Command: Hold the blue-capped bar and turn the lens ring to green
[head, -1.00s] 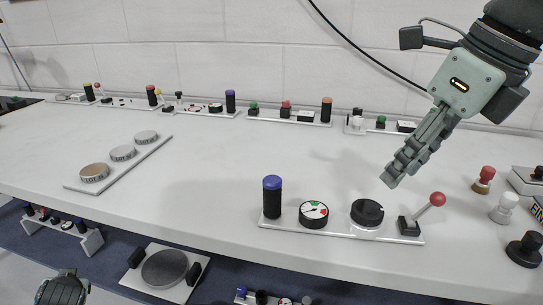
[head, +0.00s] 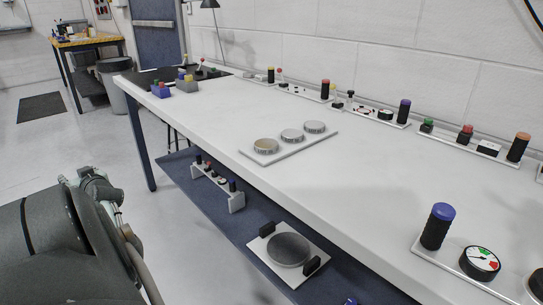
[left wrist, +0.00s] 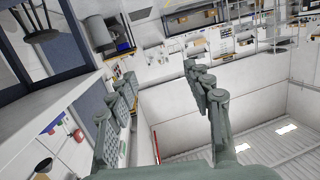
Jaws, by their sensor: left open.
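The blue-capped bar (head: 437,227) is a black upright post with a blue top, on a white plate (head: 452,263) at the bench's front edge, lower right in the head view. Beside it is a round dial (head: 480,262) with a white face and green and red marks. A black round knob (head: 537,284), perhaps the lens ring, is cut off by the right edge. My left gripper (left wrist: 160,74) is open and empty in the left wrist view, well away from the bar. My left arm fills the lower left of the head view. My right gripper is out of view.
A plate with three round discs (head: 297,145) lies on the white bench (head: 350,170). Several small fixtures line the wall. Below, a blue shelf (head: 215,225) holds a grey round pad (head: 288,249) and a small rack (head: 217,185). The bench middle is clear.

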